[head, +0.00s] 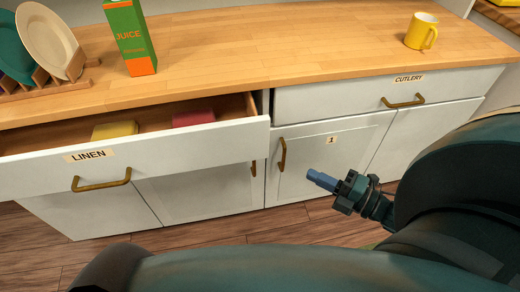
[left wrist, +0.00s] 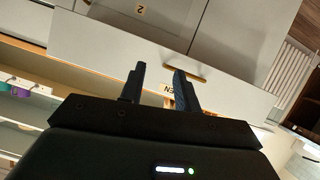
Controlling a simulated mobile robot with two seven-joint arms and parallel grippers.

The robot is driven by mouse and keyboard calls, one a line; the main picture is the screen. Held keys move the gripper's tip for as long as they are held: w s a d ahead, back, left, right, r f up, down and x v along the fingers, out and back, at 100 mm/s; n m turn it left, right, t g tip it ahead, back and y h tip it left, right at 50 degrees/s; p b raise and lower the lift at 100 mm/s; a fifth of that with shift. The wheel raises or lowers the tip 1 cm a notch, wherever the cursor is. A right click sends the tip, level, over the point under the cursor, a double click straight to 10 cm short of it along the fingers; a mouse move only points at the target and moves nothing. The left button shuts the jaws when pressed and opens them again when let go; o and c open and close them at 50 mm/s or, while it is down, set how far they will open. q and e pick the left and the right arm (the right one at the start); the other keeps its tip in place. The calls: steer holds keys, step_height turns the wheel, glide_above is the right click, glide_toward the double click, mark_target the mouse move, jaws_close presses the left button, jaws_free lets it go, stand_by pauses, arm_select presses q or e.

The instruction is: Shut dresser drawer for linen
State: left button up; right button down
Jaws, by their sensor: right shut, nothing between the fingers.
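The linen drawer (head: 40,178) is pulled out on the left of the white dresser. Its front carries a LINEN label (head: 88,155) and a brass bar handle (head: 102,180). A yellow cloth (head: 115,130) and a pink cloth (head: 193,118) lie inside. In the left wrist view, the drawer front (left wrist: 100,48) and handle (left wrist: 185,73) show near my left gripper (left wrist: 158,72). Its fingers are apart with nothing visible between them; contact with the drawer cannot be told. My right gripper (head: 322,180) is shut and empty, in front of the lower doors, right of the drawer.
The cutlery drawer (head: 340,101) on the right is shut. On the wooden top (head: 270,45) stand a juice carton (head: 130,40), a yellow mug (head: 420,32) and a rack of plates (head: 52,40). The lower doors are shut; wood floor (head: 190,235) lies below.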

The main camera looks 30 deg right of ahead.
glide_toward(265, 141)
steer(key=a, duration=0.4)
steer(key=w, duration=0.4)
steer(key=shift+d+f+b, duration=0.1)
steer(key=shift+d+b, duration=0.15)
steer(key=shift+b, duration=0.15)
arm_select(q)
steer(key=shift+s+a+r, duration=0.15)
steer(key=shift+s+a, duration=0.05)
steer(key=shift+a, duration=0.05)
arm_select(e)
steer(key=shift+w+d, duration=0.15)
steer(key=shift+w, duration=0.4)
steer(key=shift+w, duration=0.1)
